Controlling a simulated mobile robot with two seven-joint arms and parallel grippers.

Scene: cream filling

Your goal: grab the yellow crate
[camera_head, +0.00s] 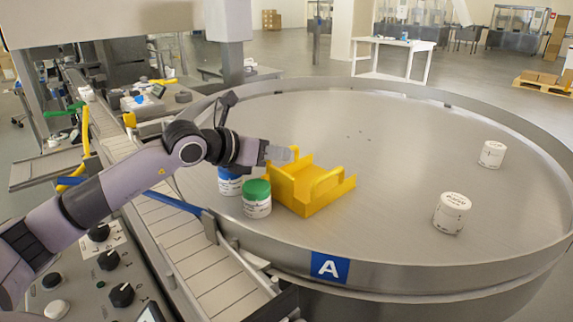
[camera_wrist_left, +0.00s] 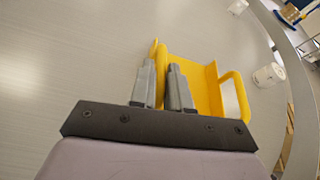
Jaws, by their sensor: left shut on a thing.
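The yellow crate (camera_head: 317,195) stands on the round metal table, just right of the green-lidded jar. It is a low open carrier with a raised handle on each side, and it looks empty. My left gripper (camera_head: 287,155) is shut on its left handle. In the left wrist view the two grey fingers (camera_wrist_left: 163,83) lie on either side of a yellow upright part, and the crate (camera_wrist_left: 202,75) extends to the right with its other handle free. My right gripper is not in view.
A green-lidded jar (camera_head: 257,199) and a blue-labelled jar (camera_head: 230,182) stand close left of the crate. Two white jars (camera_head: 452,213) (camera_head: 492,154) stand at the right. The round table (camera_head: 400,150) has a raised rim; its middle is clear. A conveyor (camera_head: 170,220) runs along the left.

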